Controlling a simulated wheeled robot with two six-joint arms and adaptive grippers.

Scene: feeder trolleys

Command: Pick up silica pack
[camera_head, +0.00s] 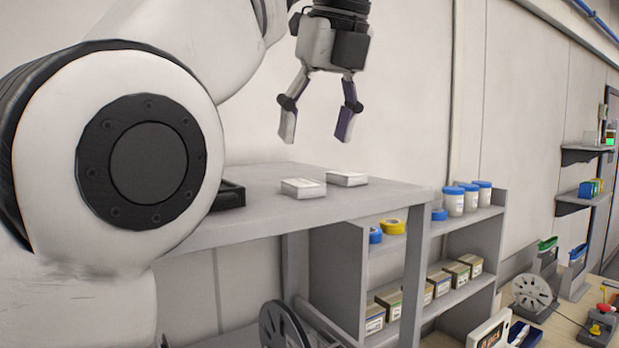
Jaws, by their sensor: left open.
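Two small white packs lie flat on the grey tabletop; one is a nearer white pack (303,188) and the other a farther white pack (346,179) to its right. They look like silica packs, but their print is too small to read. My left gripper (317,132) hangs above the table with its fingers pointing down. It is open and empty, well above the two packs and not touching them. My right gripper is not in view.
A dark tray (229,195) sits on the grey table (265,215), partly hidden by my arm. A shelf unit (338,262) to the right holds tape rolls (392,226), white jars with blue lids (454,202) and several small boxes (389,302). A reel (283,327) stands below.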

